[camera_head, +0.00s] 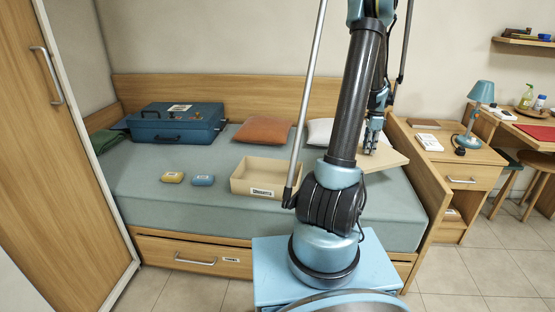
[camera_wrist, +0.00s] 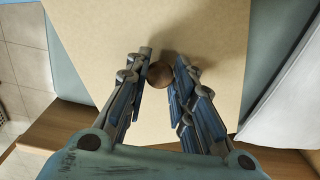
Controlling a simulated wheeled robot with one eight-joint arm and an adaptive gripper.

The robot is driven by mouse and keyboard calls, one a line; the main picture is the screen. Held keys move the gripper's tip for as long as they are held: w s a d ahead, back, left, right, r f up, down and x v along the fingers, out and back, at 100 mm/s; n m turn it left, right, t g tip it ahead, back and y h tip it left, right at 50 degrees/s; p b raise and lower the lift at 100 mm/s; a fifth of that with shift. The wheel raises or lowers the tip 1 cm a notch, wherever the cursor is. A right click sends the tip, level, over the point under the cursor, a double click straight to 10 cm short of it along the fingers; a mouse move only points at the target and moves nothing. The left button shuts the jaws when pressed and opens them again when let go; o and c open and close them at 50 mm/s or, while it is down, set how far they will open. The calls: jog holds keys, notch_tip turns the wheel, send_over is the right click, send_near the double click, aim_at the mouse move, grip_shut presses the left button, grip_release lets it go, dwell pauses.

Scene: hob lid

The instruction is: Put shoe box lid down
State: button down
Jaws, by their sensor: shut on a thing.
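The shoe box lid (camera_head: 385,159) is a flat beige board at the right end of the bed, partly hidden behind my arm. In the wrist view the lid (camera_wrist: 150,25) fills the middle, with a round brown knob (camera_wrist: 160,74). My gripper (camera_head: 373,143) is over the lid, and its fingers (camera_wrist: 161,68) are closed around the knob. I cannot tell whether the lid touches the bed or hangs just above it. The open beige shoe box (camera_head: 263,192), with a white label, sits on the bed left of my arm.
The bed (camera_head: 150,205) also holds a blue case (camera_head: 177,125), an orange pillow (camera_head: 263,130), a white pillow (camera_head: 319,131), a yellow block (camera_head: 172,177) and a blue block (camera_head: 203,181). A nightstand with a lamp (camera_head: 478,100) stands right. The bed's front left is clear.

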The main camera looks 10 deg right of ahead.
aim_at(389, 163)
jog(key=s+d+m, duration=0.1)
jog(key=s+d, duration=0.1)
jog(key=s, duration=0.1)
jog(key=s+d+f+m, duration=0.1)
jog(key=s+d+m, duration=0.1)
jog(key=s, duration=0.1)
jog(key=s+d+f+m, duration=0.1)
jog(key=s+d, duration=0.1)
jog(key=shift+s+m, duration=0.4)
jog(key=shift+a+f, duration=0.1)
jog(key=shift+f, duration=4.9)
jog(key=c, duration=1.4)
grip_release()
